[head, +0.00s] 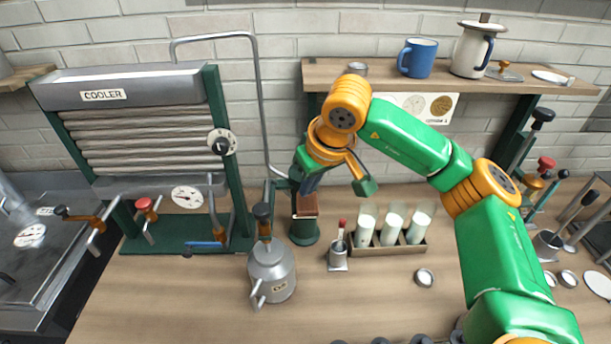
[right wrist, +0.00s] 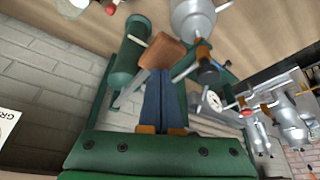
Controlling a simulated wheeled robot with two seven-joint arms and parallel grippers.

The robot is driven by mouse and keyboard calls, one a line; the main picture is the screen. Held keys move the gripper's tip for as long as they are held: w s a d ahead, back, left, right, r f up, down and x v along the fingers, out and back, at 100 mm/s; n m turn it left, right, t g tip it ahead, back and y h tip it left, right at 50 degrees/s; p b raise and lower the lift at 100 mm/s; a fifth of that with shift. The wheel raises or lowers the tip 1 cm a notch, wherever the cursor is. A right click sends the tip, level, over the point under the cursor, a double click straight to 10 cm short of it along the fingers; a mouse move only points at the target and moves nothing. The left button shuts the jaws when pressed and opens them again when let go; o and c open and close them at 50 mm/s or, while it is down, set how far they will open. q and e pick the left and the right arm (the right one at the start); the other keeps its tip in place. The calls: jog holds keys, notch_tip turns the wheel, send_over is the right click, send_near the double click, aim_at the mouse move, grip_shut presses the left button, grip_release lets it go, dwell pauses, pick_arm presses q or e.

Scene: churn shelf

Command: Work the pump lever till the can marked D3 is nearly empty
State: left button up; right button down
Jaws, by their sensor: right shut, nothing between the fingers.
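My right gripper (head: 308,184) is shut and empty, just above the brown block (head: 306,205) on the green pump-like cylinder (head: 304,232). In the right wrist view its dark blue fingers (right wrist: 160,75) end at the brown block (right wrist: 158,50), with the green cylinder (right wrist: 126,60) beside it. I cannot tell whether they touch. A grey metal can (head: 272,272) with a small label, too small to read surely, stands left of the cylinder. My left gripper is not in view.
A cooler (head: 140,125) with a dial and taps stands at the left. A rack (head: 405,247) of milk-filled glasses and a small cup with a red-topped tool (head: 338,255) stand right of the cylinder. A shelf (head: 480,84) runs above. The front counter is mostly clear.

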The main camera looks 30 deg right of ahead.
notch_tip(320, 180, down, 11)
jog(key=b, duration=0.9)
notch_tip(320, 180, up, 12)
jog(key=p, duration=1)
jog(key=shift+f, duration=0.2)
jog(key=shift+f+b, duration=0.25)
jog(key=shift+b, duration=0.1)
notch_tip(320, 180, up, 4)
jog(key=shift+r+p, duration=0.1)
jog(key=shift+p, duration=0.65)
jog(key=shift+r, duration=0.4)
